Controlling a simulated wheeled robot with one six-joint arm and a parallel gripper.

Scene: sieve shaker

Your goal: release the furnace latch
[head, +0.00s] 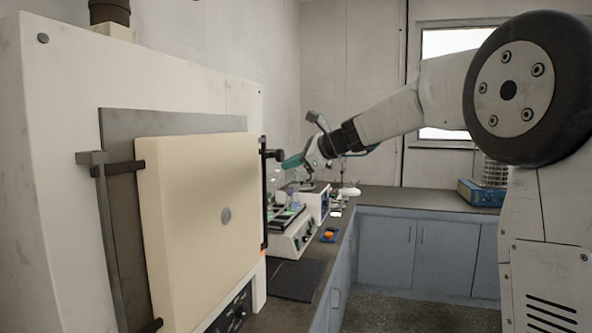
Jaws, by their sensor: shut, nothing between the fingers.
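The furnace (62,110) is a large white cabinet filling the left side of the head view. Its thick cream door (195,190) sits against a grey front plate, with a hinge bar along its left edge. A dark latch (264,200) runs upright along the door's right edge, with a black knob (274,155) near its top. My gripper (286,163) has teal fingers, is shut and holds nothing. Its tips are just right of the black knob; I cannot tell if they touch it.
White instruments (293,238) with glassware stand on the dark counter beyond the furnace, below my gripper. A small orange item (329,236) lies beside them. A blue-based sieve shaker (480,194) stands on the back counter (405,196) at right. Open floor shows in front of the cabinets.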

